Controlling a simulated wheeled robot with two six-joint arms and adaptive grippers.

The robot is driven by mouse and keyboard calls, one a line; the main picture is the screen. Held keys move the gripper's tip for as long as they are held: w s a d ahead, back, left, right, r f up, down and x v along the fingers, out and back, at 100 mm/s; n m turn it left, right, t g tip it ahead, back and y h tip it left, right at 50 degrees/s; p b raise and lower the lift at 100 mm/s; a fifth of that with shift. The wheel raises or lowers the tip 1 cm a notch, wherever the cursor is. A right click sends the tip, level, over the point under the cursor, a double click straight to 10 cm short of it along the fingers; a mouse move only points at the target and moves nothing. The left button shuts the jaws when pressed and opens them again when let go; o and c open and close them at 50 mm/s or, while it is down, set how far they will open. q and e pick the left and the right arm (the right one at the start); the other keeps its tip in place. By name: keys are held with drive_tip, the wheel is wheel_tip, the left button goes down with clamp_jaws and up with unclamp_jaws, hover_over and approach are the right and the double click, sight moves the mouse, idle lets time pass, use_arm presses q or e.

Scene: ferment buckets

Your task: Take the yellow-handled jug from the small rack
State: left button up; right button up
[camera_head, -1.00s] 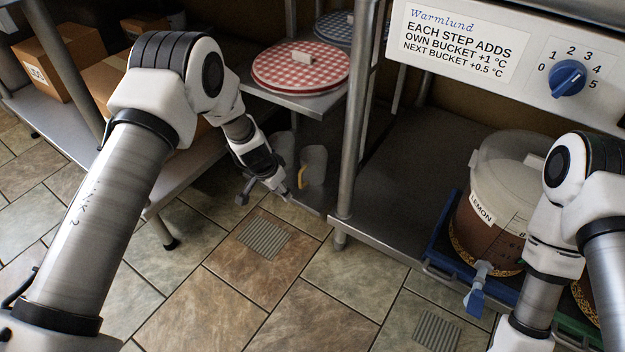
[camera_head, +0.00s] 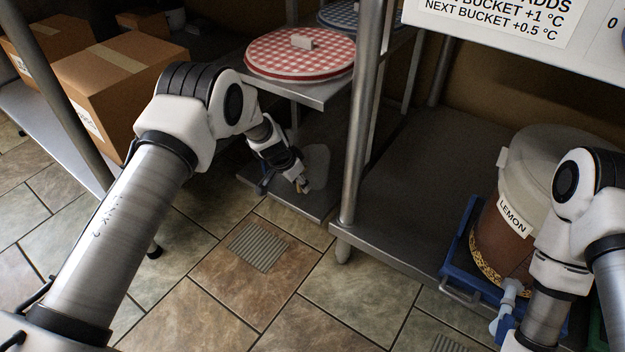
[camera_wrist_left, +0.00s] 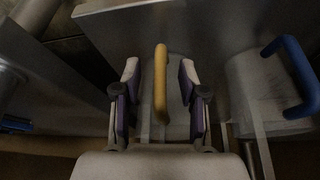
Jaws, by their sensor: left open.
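The yellow-handled jug shows in the left wrist view as an upright yellow handle (camera_wrist_left: 160,82) with a pale translucent body (camera_wrist_left: 178,72) behind it. My left gripper (camera_wrist_left: 160,85) is open, with one finger on each side of the handle; I cannot tell whether either touches it. In the head view my left gripper (camera_head: 302,186) is at the small rack's lower shelf (camera_head: 312,208), in front of a pale jug (camera_head: 316,165). It hides most of the yellow handle. My right arm is at the right edge, and its gripper is out of frame.
A jug with a blue handle (camera_wrist_left: 292,70) stands to the right in the left wrist view. Above the lower shelf, the rack carries a red checked round lid (camera_head: 300,54). A metal post (camera_head: 362,120) stands right of the rack. A lemon bucket (camera_head: 500,235) sits further right.

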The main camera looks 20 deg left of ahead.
use_arm(q)
drive_tip(key=shift+r, duration=0.1)
clamp_jaws()
